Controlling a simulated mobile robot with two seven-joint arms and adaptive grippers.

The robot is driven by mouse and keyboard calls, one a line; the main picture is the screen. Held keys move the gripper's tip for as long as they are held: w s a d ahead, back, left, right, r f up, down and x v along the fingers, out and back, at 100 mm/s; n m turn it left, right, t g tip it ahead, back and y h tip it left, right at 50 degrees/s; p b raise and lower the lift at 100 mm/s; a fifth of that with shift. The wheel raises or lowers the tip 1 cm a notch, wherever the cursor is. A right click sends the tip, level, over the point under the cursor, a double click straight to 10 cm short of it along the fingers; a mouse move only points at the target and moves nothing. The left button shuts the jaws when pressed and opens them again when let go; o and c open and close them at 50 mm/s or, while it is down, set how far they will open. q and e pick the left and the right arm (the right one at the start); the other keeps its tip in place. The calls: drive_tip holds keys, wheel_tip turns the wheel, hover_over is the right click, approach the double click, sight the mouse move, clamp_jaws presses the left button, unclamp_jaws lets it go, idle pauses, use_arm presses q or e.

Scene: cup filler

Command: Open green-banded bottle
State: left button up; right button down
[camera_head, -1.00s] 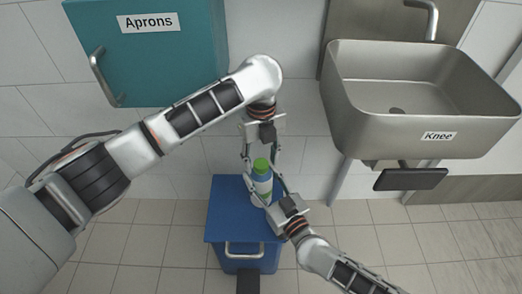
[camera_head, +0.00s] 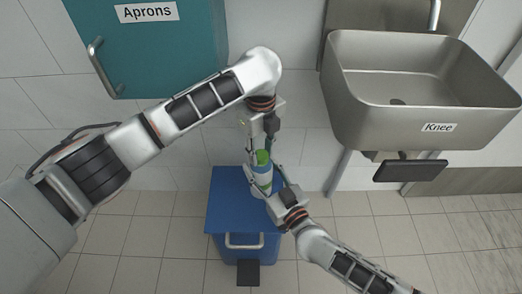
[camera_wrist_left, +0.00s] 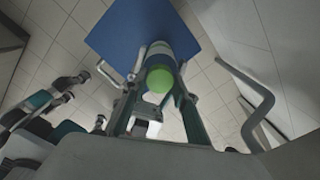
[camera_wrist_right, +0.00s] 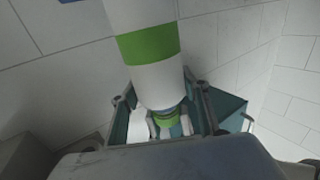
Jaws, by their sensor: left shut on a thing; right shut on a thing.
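The green-banded bottle (camera_head: 262,180) is upright in the head view, white and blue with a green cap (camera_head: 262,157). Its green band (camera_wrist_right: 149,44) shows in the right wrist view. My left gripper (camera_head: 259,160) reaches down from above, shut on the cap; the cap also shows between its fingers in the left wrist view (camera_wrist_left: 160,79). My right gripper (camera_head: 268,189) comes from the lower right, shut on the bottle's body. The fingers hide part of the bottle.
A blue bin (camera_head: 226,202) with a lid and front handle stands below the bottle. A teal Aprons cabinet (camera_head: 150,55) hangs at the upper left. A steel sink (camera_head: 400,120) with a black knee pad (camera_head: 410,170) is at the right. Tiled floor is clear around the bin.

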use_arm(q)
drive_tip(key=o, duration=1.2)
drive_tip(key=shift+o, duration=0.2)
drive_tip(key=shift+r, duration=2.2)
wheel_tip(320, 180, up, 3)
drive_tip(key=shift+r+m, duration=0.1)
drive_tip(key=shift+m, duration=1.1)
drive_tip(key=shift+c, duration=0.3)
drive_tip(key=shift+f, duration=3.8)
